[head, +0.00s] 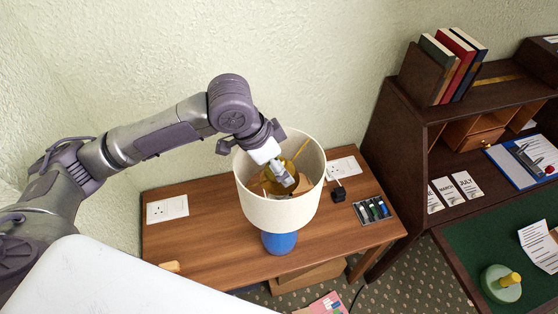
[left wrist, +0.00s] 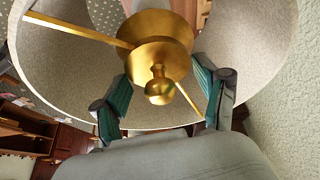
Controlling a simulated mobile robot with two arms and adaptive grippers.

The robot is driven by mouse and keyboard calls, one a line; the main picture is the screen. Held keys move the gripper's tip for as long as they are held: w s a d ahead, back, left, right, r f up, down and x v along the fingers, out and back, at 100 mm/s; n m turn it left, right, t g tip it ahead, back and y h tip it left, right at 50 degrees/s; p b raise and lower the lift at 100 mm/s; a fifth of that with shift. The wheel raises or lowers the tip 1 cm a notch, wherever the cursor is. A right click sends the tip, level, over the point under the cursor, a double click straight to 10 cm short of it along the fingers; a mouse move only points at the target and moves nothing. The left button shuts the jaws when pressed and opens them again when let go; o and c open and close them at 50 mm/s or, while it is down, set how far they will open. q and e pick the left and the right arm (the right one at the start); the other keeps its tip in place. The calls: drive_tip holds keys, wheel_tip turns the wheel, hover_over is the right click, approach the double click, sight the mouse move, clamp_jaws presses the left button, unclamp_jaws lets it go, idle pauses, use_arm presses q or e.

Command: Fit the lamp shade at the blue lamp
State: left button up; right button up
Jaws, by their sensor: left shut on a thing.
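The lamp shade (head: 278,211) is a cream drum with a brass spider and hub inside. The blue lamp (head: 280,242) stands on the wooden side table (head: 205,240), and only a blue part of it shows below the shade. My left gripper (head: 285,176) reaches into the shade's open top. In the left wrist view its fingers lie on both sides of the brass hub (left wrist: 155,52), which has a round knob, and the shade's wall (left wrist: 60,70) surrounds them. The shade appears directly over the lamp; the joint between them is hidden, so I cannot tell whether it is seated.
A dark desk (head: 400,135) with books (head: 455,66), cards and a clipboard stands at the right.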

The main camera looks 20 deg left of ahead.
use_arm(q)
drive_tip(key=shift+f, duration=1)
drive_tip(key=o, duration=1.7)
drive_tip(key=shift+c, duration=0.2)
drive_tip(key=v, duration=1.2)
